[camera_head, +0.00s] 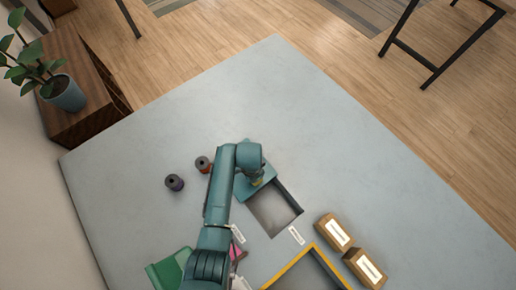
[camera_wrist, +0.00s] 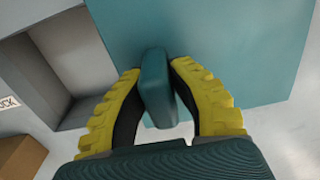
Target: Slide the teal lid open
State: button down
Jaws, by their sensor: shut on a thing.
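The teal lid (camera_wrist: 235,50) fills much of the upper right of the wrist view. Its upright teal handle (camera_wrist: 157,88) stands between the yellow-padded fingers of my gripper (camera_wrist: 156,74), which is shut on it. In the head view the lid (camera_head: 247,192) is partly hidden under my arm and my gripper (camera_head: 257,181). The grey box (camera_head: 300,210) lies to its lower right, with much of its inside uncovered. The open compartment also shows at the left of the wrist view (camera_wrist: 68,48).
Two tan labelled blocks (camera_head: 331,232) and a yellow-rimmed tray (camera_head: 314,246) lie at lower right. A green object (camera_head: 166,272) is at lower left. The upper grey table (camera_head: 270,90) is clear.

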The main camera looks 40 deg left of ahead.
jog(key=shift+s+f, duration=0.1)
jog(key=shift+f, duration=0.05)
jog(key=c, duration=0.9)
grip_release()
jog(key=shift+d, duration=0.1)
notch_tip(320, 180, up, 12)
jog(key=shift+r, duration=0.1)
